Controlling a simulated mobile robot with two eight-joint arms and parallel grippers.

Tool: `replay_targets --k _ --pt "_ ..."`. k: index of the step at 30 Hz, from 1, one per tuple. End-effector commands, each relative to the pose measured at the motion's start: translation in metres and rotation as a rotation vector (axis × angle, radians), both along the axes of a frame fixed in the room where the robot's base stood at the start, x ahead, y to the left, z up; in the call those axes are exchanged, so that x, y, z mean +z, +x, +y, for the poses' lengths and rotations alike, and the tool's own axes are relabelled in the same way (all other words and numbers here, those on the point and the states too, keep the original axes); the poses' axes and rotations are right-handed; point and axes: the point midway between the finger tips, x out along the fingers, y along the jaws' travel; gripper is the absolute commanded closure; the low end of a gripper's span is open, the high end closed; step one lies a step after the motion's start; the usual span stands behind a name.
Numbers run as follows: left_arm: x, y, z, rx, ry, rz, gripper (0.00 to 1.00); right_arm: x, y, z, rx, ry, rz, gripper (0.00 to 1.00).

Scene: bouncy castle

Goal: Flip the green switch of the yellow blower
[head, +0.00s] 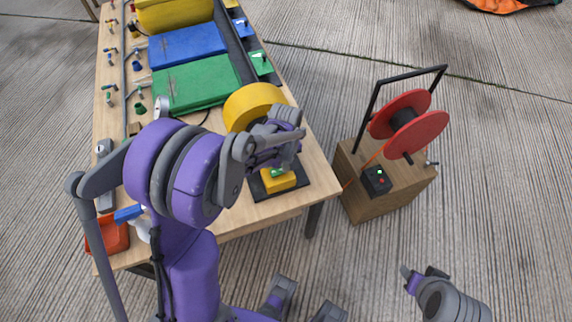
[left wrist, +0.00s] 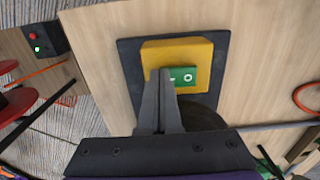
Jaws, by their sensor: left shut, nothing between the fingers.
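The yellow blower (head: 250,103) stands near the right end of the wooden table. Its yellow switch box (head: 281,183) sits on a dark base plate. In the left wrist view, the green switch (left wrist: 187,77) with white marks is on the face of the yellow box (left wrist: 182,51). My left gripper (head: 277,166) is just over the box. Its shut fingers (left wrist: 163,74) are empty and overlap the switch's left part in the left wrist view; I cannot tell whether they touch it. A part of my right arm (head: 440,295) shows at the lower right; its finger state is unclear.
Green (head: 198,86), blue (head: 188,46) and yellow folded pieces lie farther back on the table. An orange tray (head: 108,236) is at the near left. A wooden box (head: 385,200) with a red reel (head: 408,115) stands right of the table on the paved ground.

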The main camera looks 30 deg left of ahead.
Motion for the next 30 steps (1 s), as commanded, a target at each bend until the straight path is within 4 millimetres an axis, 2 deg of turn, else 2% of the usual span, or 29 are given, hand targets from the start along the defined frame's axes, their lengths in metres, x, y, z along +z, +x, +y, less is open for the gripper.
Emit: replay_targets --k 5,14,24,30 --pt "-0.008 0.002 -0.002 -0.004 0.034 0.042 1.00 -0.009 -0.001 0.000 0.000 0.000 0.003 0.50" --pt "-0.004 0.001 -0.002 -0.001 0.033 0.043 1.00 -0.006 -0.001 0.000 0.000 0.000 0.002 0.50" --pt "0.010 0.001 -0.001 -0.001 0.033 0.042 1.00 0.004 0.001 0.000 0.000 0.000 -0.001 0.50" --pt "0.011 0.001 -0.001 -0.001 0.034 0.042 1.00 0.003 0.000 0.000 0.000 0.000 -0.001 0.50"
